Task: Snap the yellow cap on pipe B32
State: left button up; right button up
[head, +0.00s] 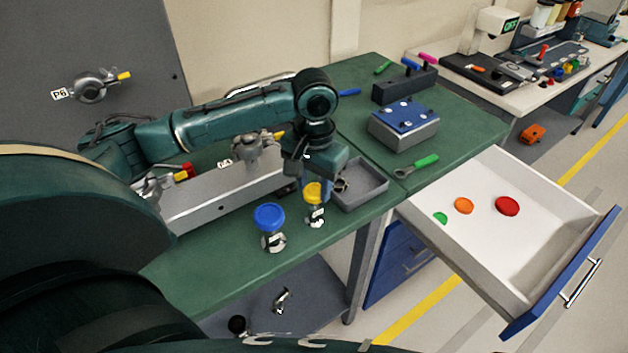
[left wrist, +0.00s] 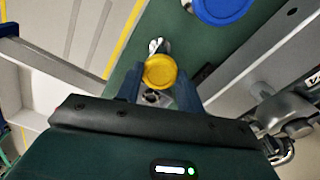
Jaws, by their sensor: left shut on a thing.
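The yellow cap (head: 313,192) is between the fingers of my left gripper (head: 315,188), which is shut on it from above. In the left wrist view, the cap (left wrist: 160,71) shows its round top between the fingertips (left wrist: 158,88). A short upright metal pipe with a white label (head: 317,213) stands directly under the cap on the green bench. The label is too small to read. I cannot tell whether the cap is fully seated on the pipe. My right gripper is not in view.
A blue-capped pipe (head: 270,228) stands just left. A grey tray (head: 370,190) lies close behind on the right.

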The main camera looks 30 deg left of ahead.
pick_arm(q)
jog(key=o, duration=1)
